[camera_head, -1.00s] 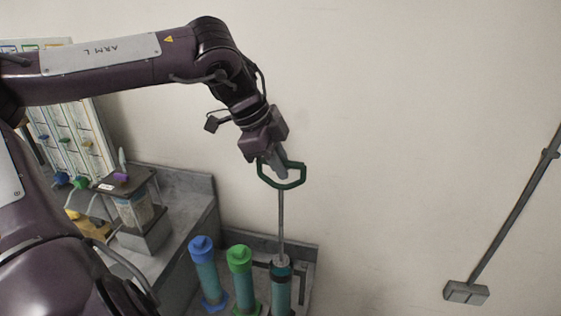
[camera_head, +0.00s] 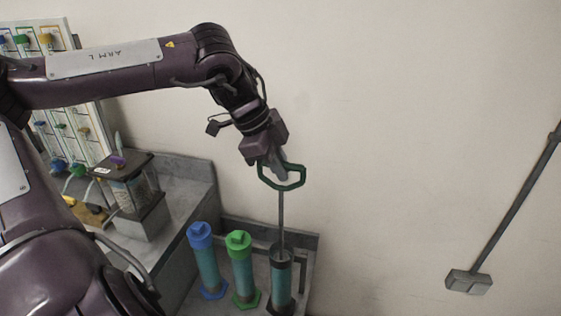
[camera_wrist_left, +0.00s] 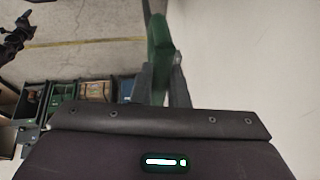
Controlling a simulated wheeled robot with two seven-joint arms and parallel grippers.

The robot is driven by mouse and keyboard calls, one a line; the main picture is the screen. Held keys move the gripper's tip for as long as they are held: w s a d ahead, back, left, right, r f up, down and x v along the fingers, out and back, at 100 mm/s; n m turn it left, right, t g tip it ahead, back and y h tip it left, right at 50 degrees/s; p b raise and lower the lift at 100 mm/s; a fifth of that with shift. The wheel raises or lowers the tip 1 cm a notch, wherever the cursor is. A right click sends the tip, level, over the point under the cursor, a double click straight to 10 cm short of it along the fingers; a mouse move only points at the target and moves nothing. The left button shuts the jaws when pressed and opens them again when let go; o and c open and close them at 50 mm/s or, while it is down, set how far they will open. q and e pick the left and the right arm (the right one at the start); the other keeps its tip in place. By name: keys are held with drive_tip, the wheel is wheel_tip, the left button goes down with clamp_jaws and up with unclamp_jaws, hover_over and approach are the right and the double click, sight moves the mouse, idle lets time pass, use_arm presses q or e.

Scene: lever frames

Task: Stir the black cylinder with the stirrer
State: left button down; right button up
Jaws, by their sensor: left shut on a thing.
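The stirrer (camera_head: 281,212) has a green loop handle and a thin grey rod. My left gripper (camera_head: 279,172) is shut on the handle, which also shows between the fingers in the left wrist view (camera_wrist_left: 160,50). The rod hangs nearly upright, and its lower end goes into the open top of the black cylinder (camera_head: 281,283), a teal tube with a black rim. The rod's tip is hidden inside. My right gripper is not in view.
A green-capped cylinder (camera_head: 241,270) and a blue-capped cylinder (camera_head: 205,261) stand just left of the black one. A grey bench (camera_head: 185,170) holds a glass-sided box (camera_head: 130,190). A grey pole with a block foot (camera_head: 468,281) is at the right against the plain wall.

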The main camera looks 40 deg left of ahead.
sight(281, 199)
use_arm(q)
drive_tip(key=shift+f+b, duration=0.5)
drive_tip(key=shift+f, duration=0.55)
drive_tip(key=shift+f+b, duration=2.2)
drive_tip(key=shift+f, duration=1.55)
drive_tip(key=shift+f+b, duration=2.15)
drive_tip(key=shift+f, duration=1.6)
drive_tip(key=shift+r, duration=0.15)
wheel_tip(281, 199, up, 7)
drive_tip(key=p, duration=0.7)
drive_tip(key=shift+r, duration=0.15)
